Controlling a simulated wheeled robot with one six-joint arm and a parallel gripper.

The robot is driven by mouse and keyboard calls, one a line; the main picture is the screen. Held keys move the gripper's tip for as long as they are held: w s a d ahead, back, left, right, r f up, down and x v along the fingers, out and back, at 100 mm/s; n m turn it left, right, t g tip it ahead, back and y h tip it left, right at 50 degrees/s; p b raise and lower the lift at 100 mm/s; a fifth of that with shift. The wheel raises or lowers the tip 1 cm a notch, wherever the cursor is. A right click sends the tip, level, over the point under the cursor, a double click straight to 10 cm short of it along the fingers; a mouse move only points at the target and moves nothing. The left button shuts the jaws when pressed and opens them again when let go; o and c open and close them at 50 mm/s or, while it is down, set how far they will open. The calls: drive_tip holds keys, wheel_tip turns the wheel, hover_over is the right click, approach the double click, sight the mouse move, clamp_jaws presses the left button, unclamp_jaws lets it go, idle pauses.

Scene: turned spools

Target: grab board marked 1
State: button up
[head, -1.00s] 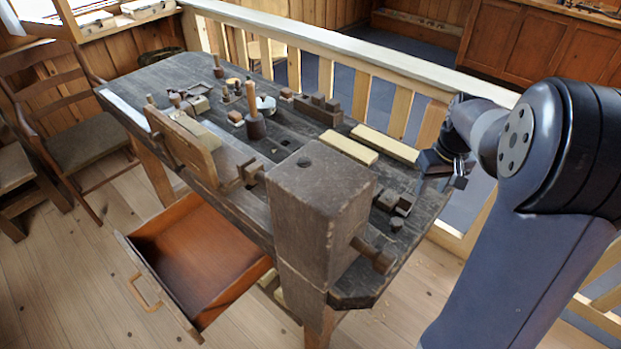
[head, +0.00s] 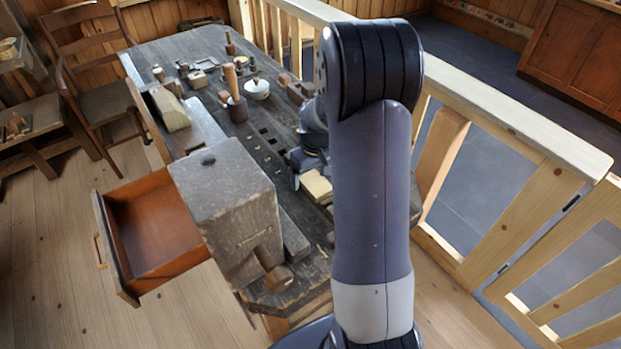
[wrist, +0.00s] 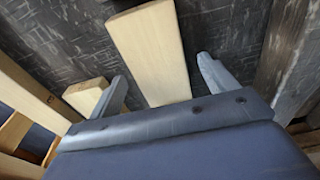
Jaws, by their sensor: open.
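A pale wooden board (wrist: 150,50) lies on the dark workbench and runs between the two fingers of my gripper (wrist: 163,70) in the wrist view. The fingers are open, one on each side of it, and I see no contact. A second pale board (wrist: 86,95) shows partly beyond the left finger. In the head view my gripper (head: 308,165) is low over the bench, and the end of a pale board (head: 316,186) shows beside it. My arm hides the rest. I can read no number on either board.
The dark workbench (head: 215,58) holds a wooden mallet (head: 236,105), a white lidded pot (head: 257,88) and small tools. A big wooden block (head: 225,190) stands at its near end. An open drawer (head: 150,225) juts out left. A railing (head: 480,100) runs along the right.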

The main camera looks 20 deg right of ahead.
drive_tip(key=shift+f, duration=0.2)
drive_tip(key=shift+c, duration=0.4)
drive_tip(key=c, duration=1)
